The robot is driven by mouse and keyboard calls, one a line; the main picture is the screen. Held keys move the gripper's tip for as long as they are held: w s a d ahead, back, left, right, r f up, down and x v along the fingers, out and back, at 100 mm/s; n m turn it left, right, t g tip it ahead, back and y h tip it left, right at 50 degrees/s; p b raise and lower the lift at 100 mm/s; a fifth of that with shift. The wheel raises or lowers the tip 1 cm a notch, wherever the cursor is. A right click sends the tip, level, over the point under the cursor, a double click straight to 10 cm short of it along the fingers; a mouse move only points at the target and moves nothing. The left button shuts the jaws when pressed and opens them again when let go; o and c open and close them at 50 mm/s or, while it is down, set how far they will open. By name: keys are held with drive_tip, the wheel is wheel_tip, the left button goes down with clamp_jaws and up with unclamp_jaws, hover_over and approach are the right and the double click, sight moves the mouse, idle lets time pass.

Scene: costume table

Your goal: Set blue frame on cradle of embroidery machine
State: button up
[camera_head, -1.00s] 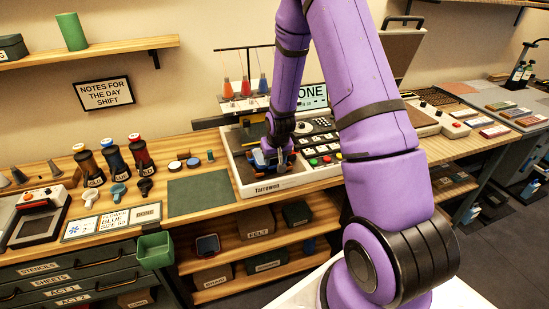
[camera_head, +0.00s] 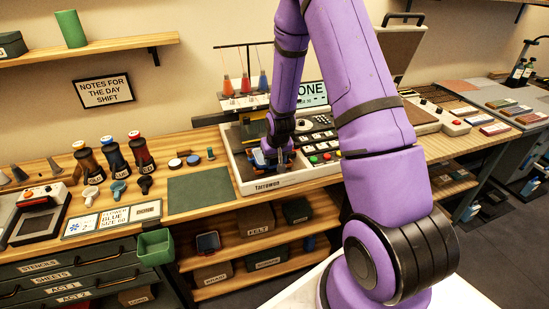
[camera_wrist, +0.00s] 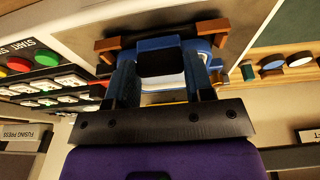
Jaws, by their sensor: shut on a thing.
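The blue frame (camera_wrist: 150,43) is between the fingers of my gripper (camera_wrist: 165,80) in the wrist view. Brown wooden corner pieces of the cradle (camera_wrist: 212,27) show on both sides of it. The frame is at the cradle; whether it rests fully on it I cannot tell. In the head view my gripper (camera_head: 271,157) is low over the front left of the embroidery machine (camera_head: 265,190), which is labelled Tarrowen. My gripper is shut on the frame. My arm and fingers hide part of the frame and cradle.
Red, yellow and green buttons (camera_wrist: 19,64) and white keys lie beside the cradle. Thread cones (camera_head: 245,84) stand at the machine's back. A green mat (camera_head: 198,190), dark bottles (camera_head: 115,160) and small round tins lie to the left. A green bin (camera_head: 155,247) hangs at the front.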

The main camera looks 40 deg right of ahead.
drive_tip(key=shift+f, duration=0.35)
idle(0.3)
drive_tip(key=o, duration=1)
drive_tip(key=shift+c, duration=0.2)
drive_tip(key=shift+r, duration=2.2)
drive_tip(key=s+a+r, duration=0.1)
drive_tip(key=s+r, duration=0.2)
drive_tip(key=s, duration=0.2)
drive_tip(key=shift+s+a, duration=0.35)
drive_tip(key=shift+s, duration=0.05)
